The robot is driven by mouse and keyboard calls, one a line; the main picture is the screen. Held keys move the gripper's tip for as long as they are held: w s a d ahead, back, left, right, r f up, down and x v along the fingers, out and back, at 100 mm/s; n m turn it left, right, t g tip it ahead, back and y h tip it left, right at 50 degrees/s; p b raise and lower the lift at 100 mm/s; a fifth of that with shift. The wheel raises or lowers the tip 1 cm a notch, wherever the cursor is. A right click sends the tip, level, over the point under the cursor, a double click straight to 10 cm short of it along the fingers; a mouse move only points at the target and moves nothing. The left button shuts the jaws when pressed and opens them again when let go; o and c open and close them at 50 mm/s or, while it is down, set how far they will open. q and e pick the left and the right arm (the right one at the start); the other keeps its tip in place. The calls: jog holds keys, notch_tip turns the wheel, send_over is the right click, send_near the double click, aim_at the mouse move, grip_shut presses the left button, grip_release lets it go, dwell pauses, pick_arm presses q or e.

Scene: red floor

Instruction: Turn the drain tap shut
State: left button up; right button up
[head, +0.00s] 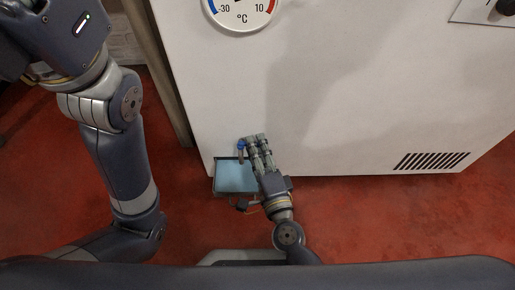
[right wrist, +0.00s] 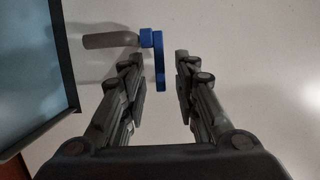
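The drain tap (head: 241,147) is low on the white cabinet front, with a blue lever and a grey-brown spout. In the right wrist view its blue lever (right wrist: 159,62) points toward me and the spout (right wrist: 110,41) runs left. My right gripper (head: 255,139) is at the tap, its fingers toward the cabinet. In the right wrist view the gripper (right wrist: 160,62) is open, with the lever between its fingertips.
A dark-rimmed tray (head: 236,191) with a pale blue inside sits on the red floor below the tap. The white cabinet (head: 330,90) carries a round thermometer (head: 240,8) at the top and a vent grille (head: 431,161) at lower right. Red floor is clear at right.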

grip_shut()
jog(key=shift+w+n+g+y, duration=0.25)
jog(key=shift+n+g+y, duration=0.15)
jog(key=shift+n+y, duration=0.5)
jog(key=shift+y, duration=0.3)
grip_release()
jog(key=shift+d, duration=0.1)
